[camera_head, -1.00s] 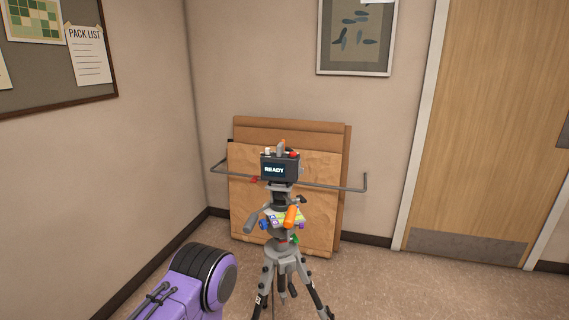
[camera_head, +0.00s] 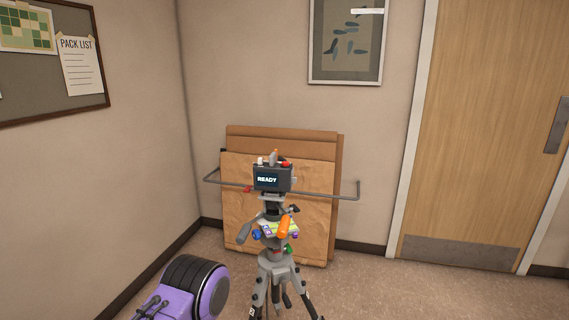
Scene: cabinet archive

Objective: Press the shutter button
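A small dark camera (camera_head: 272,179) with a lit screen reading "READY" sits on top of a grey tripod (camera_head: 275,265), near the middle of the view. A red button (camera_head: 285,164) shows on its top right, with a white knob (camera_head: 261,161) at its top left and a grey piece between them. I take the red button to be the shutter, but no label shows. Part of a purple and black arm link of mine is at the lower left. Neither gripper shows.
Brown cardboard sheets (camera_head: 232,215) lean on the wall behind the tripod. A grey bar (camera_head: 335,196) extends to both sides of the camera. A wooden door (camera_head: 490,130) is at the right, and the floor (camera_head: 400,290) before it is clear.

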